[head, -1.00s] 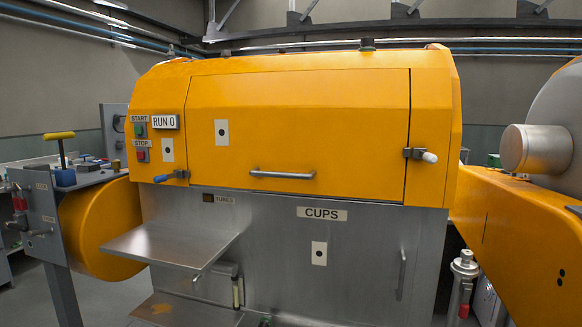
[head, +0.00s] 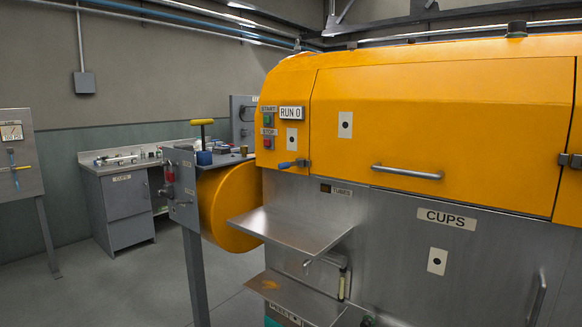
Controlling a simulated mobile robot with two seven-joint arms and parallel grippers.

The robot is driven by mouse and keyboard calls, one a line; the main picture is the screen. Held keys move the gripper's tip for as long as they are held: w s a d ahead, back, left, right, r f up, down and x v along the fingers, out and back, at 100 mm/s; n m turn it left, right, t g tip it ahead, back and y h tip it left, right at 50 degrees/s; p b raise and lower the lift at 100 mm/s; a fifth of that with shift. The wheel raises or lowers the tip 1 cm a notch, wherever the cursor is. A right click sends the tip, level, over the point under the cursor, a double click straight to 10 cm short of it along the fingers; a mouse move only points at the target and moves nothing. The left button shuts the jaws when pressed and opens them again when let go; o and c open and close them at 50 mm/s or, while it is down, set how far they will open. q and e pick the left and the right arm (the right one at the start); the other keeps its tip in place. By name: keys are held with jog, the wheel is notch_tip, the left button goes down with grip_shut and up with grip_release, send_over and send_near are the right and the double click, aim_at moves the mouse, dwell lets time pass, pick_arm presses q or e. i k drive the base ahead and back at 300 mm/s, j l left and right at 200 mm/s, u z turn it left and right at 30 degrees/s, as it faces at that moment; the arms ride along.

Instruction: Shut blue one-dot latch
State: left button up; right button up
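A latch with a blue handle (head: 287,164) is on the lower left corner of the yellow hood (head: 430,110), beside the hood door's left edge. Its handle points left, nearly level. A white plate with one black dot (head: 292,138) sits just above it. A second one-dot plate (head: 345,124) is on the hood door. A second latch (head: 571,161) is cut off at the right picture edge, so its handle is hidden. Neither of my grippers is in view.
A steel shelf (head: 290,232) juts out below the blue latch. A grey panel stand (head: 183,195) and yellow drum (head: 222,208) are left of it. A workbench (head: 120,200) stands farther back. The floor (head: 110,290) at front left is clear.

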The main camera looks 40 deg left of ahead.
aim_at(285, 166)
jog(key=i+j+u, duration=0.1)
jog(key=u, duration=0.3)
jog(key=i+j+u, duration=0.15)
jog(key=u, duration=0.25)
jog(key=i+j+u, duration=0.15)
jog(key=i+j, duration=0.25)
jog(key=i+j+u, duration=0.2)
jog(key=i+j, duration=0.15)
jog(key=i, duration=0.1)
